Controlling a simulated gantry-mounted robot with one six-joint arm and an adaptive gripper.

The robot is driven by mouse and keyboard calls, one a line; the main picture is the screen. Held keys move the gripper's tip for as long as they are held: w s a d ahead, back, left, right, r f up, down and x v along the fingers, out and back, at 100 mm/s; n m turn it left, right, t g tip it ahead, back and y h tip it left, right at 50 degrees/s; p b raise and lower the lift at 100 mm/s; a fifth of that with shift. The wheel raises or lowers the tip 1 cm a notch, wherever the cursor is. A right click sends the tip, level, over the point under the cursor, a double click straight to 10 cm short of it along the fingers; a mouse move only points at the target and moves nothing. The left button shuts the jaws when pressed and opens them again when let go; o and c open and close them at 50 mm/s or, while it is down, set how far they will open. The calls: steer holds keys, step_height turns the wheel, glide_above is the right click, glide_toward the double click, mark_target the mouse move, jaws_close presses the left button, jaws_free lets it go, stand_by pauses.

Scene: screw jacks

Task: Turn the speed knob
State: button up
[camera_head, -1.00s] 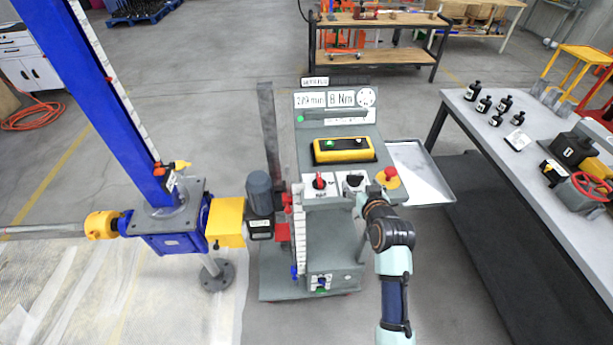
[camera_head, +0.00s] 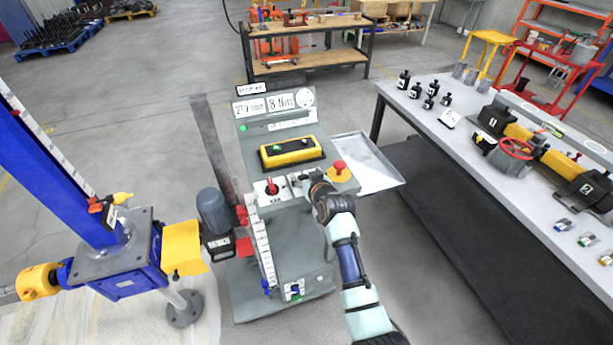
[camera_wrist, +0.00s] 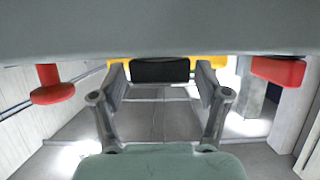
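The control console (camera_head: 285,150) stands in the middle of the head view, with a row of controls on its sloped panel. My gripper (camera_wrist: 161,82) is at the front of this panel, and my wrist covers most of the black knob's place in the head view. In the wrist view a black knob (camera_wrist: 160,71) lies between my two fingers, with a gap visible on each side. The fingers look open, and contact is not visible. The red knob (camera_head: 271,187) is left of my gripper, and the red mushroom button (camera_head: 338,169) on its yellow base is to the right.
A yellow button box (camera_head: 292,152) sits above the knobs. A metal tray (camera_head: 368,165) juts out from the console's right side. The blue screw jack (camera_head: 120,265) with its motor (camera_head: 213,211) stands left. A workbench (camera_head: 480,165) with parts is on the right.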

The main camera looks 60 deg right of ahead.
steer(key=c, duration=0.8)
steer(key=shift+f+n+b, duration=0.15)
steer(key=shift+n+b, duration=0.15)
steer(key=shift+b, duration=0.1)
steer(key=n+t+y+b, duration=0.1)
steer(key=b, duration=0.1)
steer(key=n+y+b, duration=0.1)
steer(key=b, duration=0.1)
steer(key=n+t+y+b, duration=0.1)
steer(key=b, duration=0.1)
steer(key=shift+d+f+n+t+y, duration=0.15)
steer(key=shift+f+n+t+y, duration=0.15)
steer(key=shift+y, duration=0.1)
steer(key=n+t+y+b, duration=0.1)
steer(key=n+y+b, duration=0.1)
steer(key=b, duration=0.3)
steer(key=shift+r+n+y, duration=0.1)
steer(key=shift+n+y, duration=0.3)
steer(key=shift+y, duration=0.3)
steer(key=n+y+b, duration=0.1)
steer(key=y+b, duration=0.1)
steer(key=b, duration=0.1)
steer(key=shift+r+n, duration=0.2)
steer(key=shift+n, duration=0.2)
steer(key=shift+r+y+b, duration=0.1)
steer(key=shift+y+b, duration=0.2)
steer(key=shift+b, duration=0.05)
